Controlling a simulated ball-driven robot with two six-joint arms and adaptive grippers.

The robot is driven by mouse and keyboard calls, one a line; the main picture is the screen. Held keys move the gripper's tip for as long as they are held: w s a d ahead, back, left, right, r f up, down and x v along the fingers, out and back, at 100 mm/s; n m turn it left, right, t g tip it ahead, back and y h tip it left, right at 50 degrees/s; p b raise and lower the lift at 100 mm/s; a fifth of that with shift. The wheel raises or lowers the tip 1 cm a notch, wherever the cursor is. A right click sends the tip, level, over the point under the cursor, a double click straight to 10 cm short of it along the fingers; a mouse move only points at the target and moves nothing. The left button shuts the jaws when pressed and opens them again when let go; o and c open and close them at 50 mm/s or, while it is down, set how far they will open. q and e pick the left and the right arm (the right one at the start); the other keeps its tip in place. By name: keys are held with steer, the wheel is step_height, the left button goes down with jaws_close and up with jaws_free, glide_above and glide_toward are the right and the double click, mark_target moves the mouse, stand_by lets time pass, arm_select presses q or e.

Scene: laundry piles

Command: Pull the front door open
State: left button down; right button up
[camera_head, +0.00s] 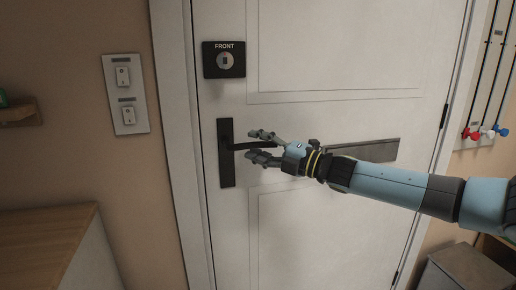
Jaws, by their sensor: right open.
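The front door (300,220) is white with raised panels and appears shut in its white frame. A black plate marked FRONT (224,60) sits above the handle. The black lever handle (226,160) is on the door's left side, with its lever pointing right. My right gripper (257,146) is at the lever, its fingers spread open above and below it. Whether the fingers touch the lever I cannot tell. Part of the lever is hidden behind the gripper. My left gripper is not in view.
A switch panel (126,94) is on the wall left of the frame. A wooden-topped cabinet (42,248) stands at the lower left. A grey plate (375,151) is on the door behind my arm. Rods with coloured ends (480,132) hang at the right. A dark box (468,270) stands lower right.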

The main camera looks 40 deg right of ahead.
jaws_close()
stand_by(0.4)
steer(key=shift+f, duration=0.15)
steer(key=shift+w+a+f+m+t+h+b, duration=0.2)
steer(key=shift+f+m+t+h+b, duration=0.4)
steer(key=shift+m+t+b, duration=0.6)
steer(key=shift+w+a+f+m+t+h+b, duration=0.1)
steer(key=shift+a+f+m+t+h+b, duration=0.25)
steer(key=shift+f+m+t+b, duration=0.65)
steer(key=shift+w+a+f+m+t+h+b, duration=0.1)
steer(key=shift+f+m+t+h+b, duration=0.4)
steer(key=shift+m+b, duration=1)
steer(key=shift+r+m+p, duration=0.1)
steer(key=shift+m+p, duration=0.25)
steer(key=shift+m, duration=0.15)
